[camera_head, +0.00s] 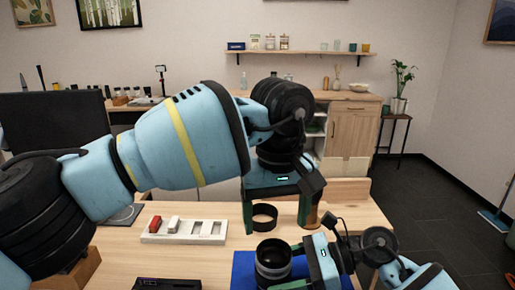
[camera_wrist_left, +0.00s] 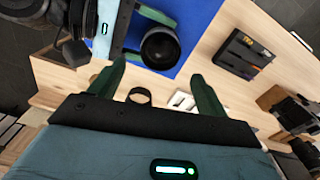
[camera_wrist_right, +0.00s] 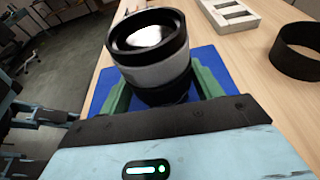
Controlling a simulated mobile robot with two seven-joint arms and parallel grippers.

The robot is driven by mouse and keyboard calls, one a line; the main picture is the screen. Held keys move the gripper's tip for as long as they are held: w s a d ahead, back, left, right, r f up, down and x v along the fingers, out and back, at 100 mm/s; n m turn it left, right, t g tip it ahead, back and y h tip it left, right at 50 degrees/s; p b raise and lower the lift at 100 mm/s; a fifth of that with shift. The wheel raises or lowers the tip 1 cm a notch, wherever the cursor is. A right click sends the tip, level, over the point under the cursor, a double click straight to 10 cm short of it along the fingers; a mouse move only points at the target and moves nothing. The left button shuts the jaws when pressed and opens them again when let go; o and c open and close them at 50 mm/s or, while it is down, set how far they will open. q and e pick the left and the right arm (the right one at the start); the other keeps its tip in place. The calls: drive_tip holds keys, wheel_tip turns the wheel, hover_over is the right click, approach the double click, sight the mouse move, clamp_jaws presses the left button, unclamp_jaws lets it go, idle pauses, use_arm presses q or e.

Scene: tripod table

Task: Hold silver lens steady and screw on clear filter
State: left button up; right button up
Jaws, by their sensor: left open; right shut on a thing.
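The silver lens (camera_head: 273,265), with black bands, stands upright over the blue mat in the head view. My right gripper (camera_wrist_right: 158,88) is shut on its lower part in the right wrist view. A hollow black ring (camera_head: 264,217) lies on the table beyond the mat. I cannot tell whether it is the clear filter; no other filter is evident. My left gripper (camera_head: 279,217) is open and empty, pointing down near the ring. In the left wrist view the ring (camera_wrist_left: 139,96) shows between the fingers, closer to the left one. Contact cannot be judged.
A white slotted tray (camera_head: 185,238) with a red and a white piece lies left of the ring. The blue mat (camera_head: 243,268) is under the lens. A black box (camera_head: 167,284) lies at the front. Bare wood surrounds the tray and ring.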

use_arm(q)
drive_tip(key=n, duration=0.4)
drive_tip(key=shift+r, duration=0.4)
use_arm(e)
drive_tip(key=shift+f, duration=0.15)
use_arm(q)
drive_tip(key=n, duration=0.3)
drive_tip(key=shift+r+n, duration=0.3)
drive_tip(key=n, duration=0.3)
drive_tip(key=r+n, duration=0.1)
drive_tip(key=n, duration=0.2)
drive_tip(key=shift+w+r+n, duration=0.1)
drive_tip(key=shift+n, duration=0.3)
hover_over(274, 251)
wheel_tip(274, 251, down, 5)
drive_tip(key=shift+f, duration=0.15)
drive_tip(key=n, duration=0.5)
drive_tip(key=shift+w+f, duration=0.1)
drive_tip(key=shift+f, duration=0.25)
drive_tip(key=n, duration=0.2)
drive_tip(key=f+n, duration=0.1)
drive_tip(key=n, duration=0.2)
drive_tip(key=shift+f, duration=1.05)
